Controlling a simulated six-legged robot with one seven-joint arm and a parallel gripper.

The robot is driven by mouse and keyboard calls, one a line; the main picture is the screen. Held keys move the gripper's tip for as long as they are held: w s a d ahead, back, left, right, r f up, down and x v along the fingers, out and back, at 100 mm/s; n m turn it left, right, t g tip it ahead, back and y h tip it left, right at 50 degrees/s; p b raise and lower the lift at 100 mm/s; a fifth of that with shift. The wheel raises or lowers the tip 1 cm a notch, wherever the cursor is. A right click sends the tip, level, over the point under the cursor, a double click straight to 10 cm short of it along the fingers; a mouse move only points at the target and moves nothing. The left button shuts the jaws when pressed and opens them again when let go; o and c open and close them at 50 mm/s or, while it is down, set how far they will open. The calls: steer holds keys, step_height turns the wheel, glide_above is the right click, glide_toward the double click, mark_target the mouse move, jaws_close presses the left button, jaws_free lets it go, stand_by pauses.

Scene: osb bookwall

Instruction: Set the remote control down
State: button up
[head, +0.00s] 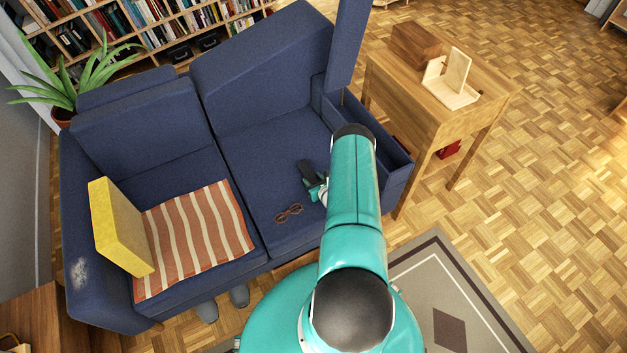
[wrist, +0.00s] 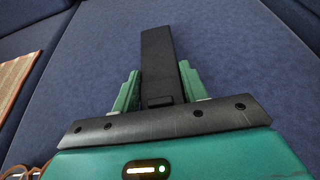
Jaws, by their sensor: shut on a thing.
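The remote control is a dark, long bar. In the wrist view the remote control (wrist: 160,62) points away from me between the two green fingers of my gripper (wrist: 160,88). My gripper is shut on its near end. In the head view the remote control (head: 306,170) and my gripper (head: 317,186) show over the right seat of the blue sofa (head: 262,150), left of my arm. I cannot tell whether the remote touches the seat cushion or hangs just above it. My arm hides part of the gripper in the head view.
Brown glasses (head: 288,213) lie on the seat near the gripper. A striped cloth (head: 205,230) and a yellow cushion (head: 122,225) are on the left seat. A wooden side table (head: 420,97) stands right of the sofa. The right seat behind the remote is clear.

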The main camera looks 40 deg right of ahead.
steer(key=shift+f, duration=0.15)
steer(key=o, duration=0.6)
steer(key=shift+f, duration=0.1)
steer(key=o, duration=0.4)
